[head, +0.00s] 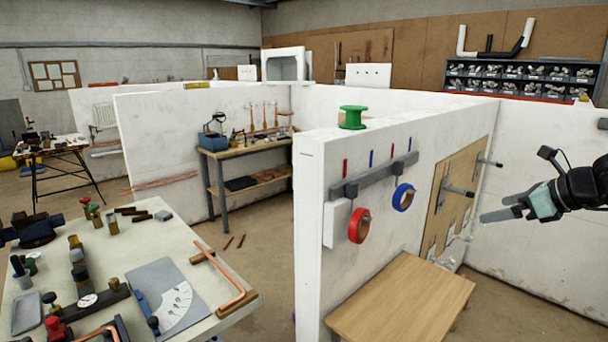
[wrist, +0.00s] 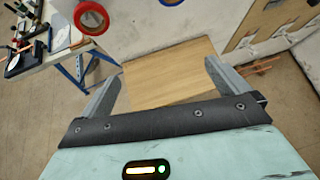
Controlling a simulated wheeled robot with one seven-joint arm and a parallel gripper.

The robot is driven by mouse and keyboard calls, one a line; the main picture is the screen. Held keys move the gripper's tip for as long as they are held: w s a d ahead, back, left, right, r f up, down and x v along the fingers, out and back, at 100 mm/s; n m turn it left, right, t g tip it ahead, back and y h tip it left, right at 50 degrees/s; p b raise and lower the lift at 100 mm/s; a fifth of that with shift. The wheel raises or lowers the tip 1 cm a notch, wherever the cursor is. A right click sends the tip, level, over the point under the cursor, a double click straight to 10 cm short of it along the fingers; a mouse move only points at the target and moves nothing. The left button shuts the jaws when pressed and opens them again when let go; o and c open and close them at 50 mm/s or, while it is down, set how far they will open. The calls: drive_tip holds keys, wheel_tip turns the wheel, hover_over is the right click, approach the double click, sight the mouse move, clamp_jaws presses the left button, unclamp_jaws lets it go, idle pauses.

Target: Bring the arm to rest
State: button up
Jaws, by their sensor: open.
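My gripper (head: 497,207) is at the right of the head view, in the air in front of the white partition wall, with its fingers pointing left. In the wrist view its two grey fingers (wrist: 165,85) stand wide apart with nothing between them. Beyond them, lower down, a wooden bench top (wrist: 168,70) shows; it also shows in the head view (head: 405,300). My gripper is apart from the bench and the wall.
A red tape roll (head: 359,226) and a blue tape roll (head: 403,197) hang from a grey rail on the partition (head: 312,220). A green spool (head: 352,117) stands on top of it. A cluttered worktable (head: 215,255) is at left. Open floor lies between.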

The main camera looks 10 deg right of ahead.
drive_tip(key=s+a+f+n+g+y+b, duration=0.1)
drive_tip(key=s+a+f+n+g, duration=0.15)
drive_tip(key=a+n, duration=0.55)
drive_tip(key=s+a+f+n+g+y+b, duration=0.1)
drive_tip(key=a+n+g, duration=0.2)
drive_tip(key=a, duration=0.9)
drive_tip(key=s+a+f+n+g+y+b, duration=0.1)
drive_tip(key=s+a+f+n+g, duration=0.15)
drive_tip(key=a+n, duration=0.5)
drive_tip(key=s+a+f+n+g+h+b, duration=0.1)
drive_tip(key=s+a+f+n+h, duration=0.1)
drive_tip(key=s+a+n, duration=0.5)
drive_tip(key=s+a+f+n+g+h+b, duration=0.1)
drive_tip(key=s+a+f+n+h, duration=0.1)
drive_tip(key=s+a+n+h, duration=0.2)
drive_tip(key=s+a+n, duration=0.3)
drive_tip(key=s+n, duration=0.4)
drive_tip(key=n, duration=0.2)
drive_tip(key=shift+s+a+n, duration=0.25)
drive_tip(key=shift+a+n, duration=0.1)
drive_tip(key=shift+a, duration=0.05)
